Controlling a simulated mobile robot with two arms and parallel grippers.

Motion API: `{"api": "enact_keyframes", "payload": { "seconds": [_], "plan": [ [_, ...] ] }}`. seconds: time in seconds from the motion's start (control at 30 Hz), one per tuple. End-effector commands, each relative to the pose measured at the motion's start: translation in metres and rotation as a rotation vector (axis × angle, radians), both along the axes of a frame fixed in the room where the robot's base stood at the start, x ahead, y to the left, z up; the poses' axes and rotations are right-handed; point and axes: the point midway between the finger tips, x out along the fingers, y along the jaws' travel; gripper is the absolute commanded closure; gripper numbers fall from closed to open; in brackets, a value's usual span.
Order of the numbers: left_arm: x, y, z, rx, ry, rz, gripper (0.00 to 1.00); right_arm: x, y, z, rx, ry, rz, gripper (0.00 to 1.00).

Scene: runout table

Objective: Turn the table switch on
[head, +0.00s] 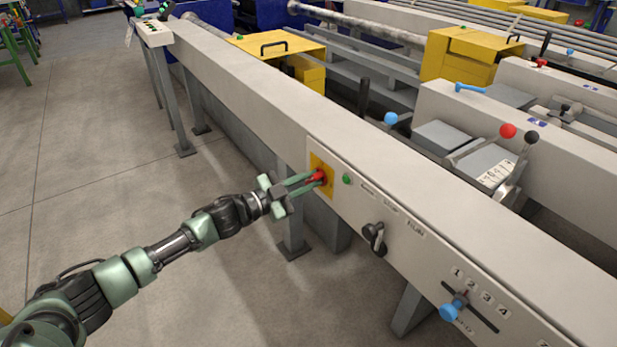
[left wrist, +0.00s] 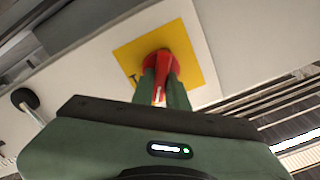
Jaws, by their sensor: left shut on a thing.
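A red rotary switch (head: 319,176) sits on a yellow plate (head: 329,187) on the long grey front panel of the table. In the left wrist view the red switch (left wrist: 160,62) has a white mark, and the yellow plate (left wrist: 196,50) lies behind it. My left gripper (head: 310,180) reaches in from the left, its two green fingers shut on the switch handle. The fingers hide part of the handle, so I cannot tell which position it points to. My right gripper is in neither view.
To the right on the panel are a green button or lamp (head: 346,179), a black selector knob (head: 375,238) near printed labels, and a blue-knobbed slider (head: 453,306) beside numbers. Levers with red (head: 508,131) and black knobs stand behind.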

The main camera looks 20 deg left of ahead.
Motion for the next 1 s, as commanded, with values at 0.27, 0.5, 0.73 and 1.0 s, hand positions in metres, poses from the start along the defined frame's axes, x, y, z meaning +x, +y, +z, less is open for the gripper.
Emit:
{"api": "enact_keyframes", "payload": {
  "seconds": [0.27, 0.5, 0.73, 1.0],
  "plan": [
    [-0.001, -0.001, -0.002, 0.206, -0.16, 0.0, 1.0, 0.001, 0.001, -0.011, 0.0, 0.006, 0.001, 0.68],
    [-0.002, -0.003, -0.004, 0.385, -0.301, -0.001, 1.0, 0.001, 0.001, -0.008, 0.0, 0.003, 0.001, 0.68],
    [-0.002, -0.003, -0.007, 0.545, -0.424, -0.001, 1.0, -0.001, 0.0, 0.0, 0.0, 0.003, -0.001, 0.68],
    [-0.002, -0.003, -0.008, 0.684, -0.533, -0.001, 1.0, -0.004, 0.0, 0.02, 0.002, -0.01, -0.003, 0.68]
  ]
}}
